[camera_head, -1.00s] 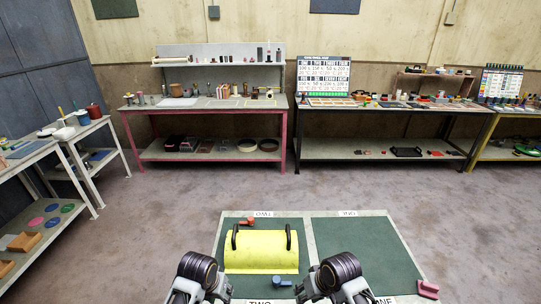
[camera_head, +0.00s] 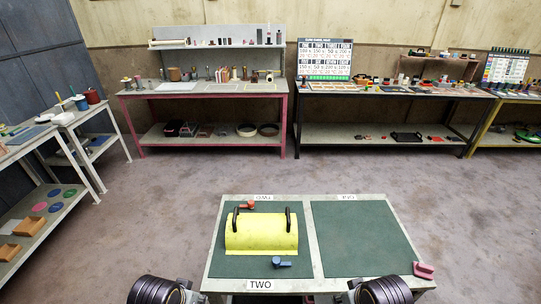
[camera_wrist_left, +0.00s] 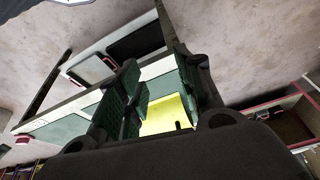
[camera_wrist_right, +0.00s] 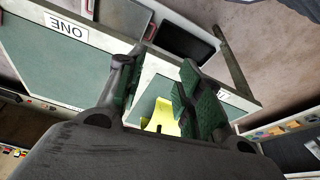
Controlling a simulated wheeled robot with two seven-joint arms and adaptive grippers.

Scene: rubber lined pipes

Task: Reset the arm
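My left gripper (camera_wrist_left: 158,92) is open and empty in the left wrist view, its green-padded fingers apart. My right gripper (camera_wrist_right: 160,92) is open and empty in the right wrist view. In the head view only my dark arm joints show at the bottom edge; the grippers are out of that picture. A yellow half-round cover (camera_head: 261,231) with two black handles sits on the left green panel of the bench, apart from both grippers. It shows between the fingers in the left wrist view (camera_wrist_left: 166,114) and in the right wrist view (camera_wrist_right: 163,120).
The bench's right green panel (camera_head: 362,240) is bare. A red clamp (camera_head: 247,205), a blue clamp (camera_head: 282,264) and a pink block (camera_head: 423,270) lie on the bench. Loaded worktables, including a pink-framed one (camera_head: 202,89), stand along the back. The floor between is clear.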

